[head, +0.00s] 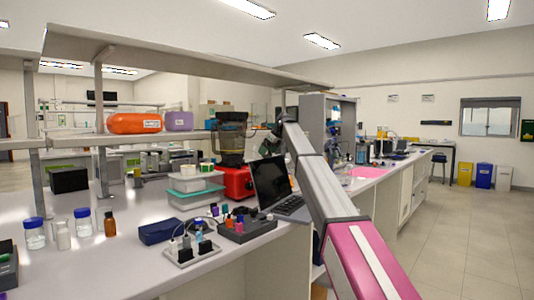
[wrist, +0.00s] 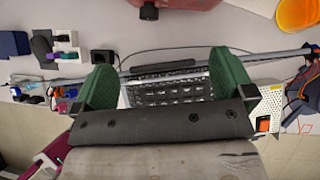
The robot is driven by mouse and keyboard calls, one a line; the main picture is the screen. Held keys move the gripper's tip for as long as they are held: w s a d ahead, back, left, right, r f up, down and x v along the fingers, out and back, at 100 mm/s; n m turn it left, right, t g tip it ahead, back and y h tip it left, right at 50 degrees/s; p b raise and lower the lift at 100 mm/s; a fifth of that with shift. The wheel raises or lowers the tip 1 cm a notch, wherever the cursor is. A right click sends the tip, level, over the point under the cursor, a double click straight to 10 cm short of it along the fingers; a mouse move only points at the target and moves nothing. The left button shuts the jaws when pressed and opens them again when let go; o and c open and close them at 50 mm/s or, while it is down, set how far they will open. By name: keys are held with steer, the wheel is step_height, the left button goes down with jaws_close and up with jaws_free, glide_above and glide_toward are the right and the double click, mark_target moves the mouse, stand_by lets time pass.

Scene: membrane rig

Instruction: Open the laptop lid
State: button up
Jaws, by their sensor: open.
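The laptop stands near the bench edge in the head view, with its dark screen (head: 271,181) raised upright and its keyboard (head: 289,206) showing at the right. My arm crosses in front of its right side. In the wrist view, my gripper (wrist: 166,84) is open, its two green fingers wide apart. The laptop's keyboard (wrist: 170,92) shows between and beyond the fingers, and nothing is held. A narrow dark bar lies along the keyboard's far side. I cannot tell whether a finger touches the laptop. In the head view the fingers are not clearly seen.
Left of the laptop are a red-based blender (head: 234,160), stacked clear boxes (head: 195,190), a dark vial rack (head: 245,228) and a white socket block (head: 190,249). A shelf (head: 190,135) hangs above. Floor at the right (head: 455,235) is free.

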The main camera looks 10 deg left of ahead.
steer(key=v, duration=0.9)
steer(key=shift+d+r, duration=0.15)
steer(key=shift+r, duration=0.2)
steer(key=shift+s, duration=0.1)
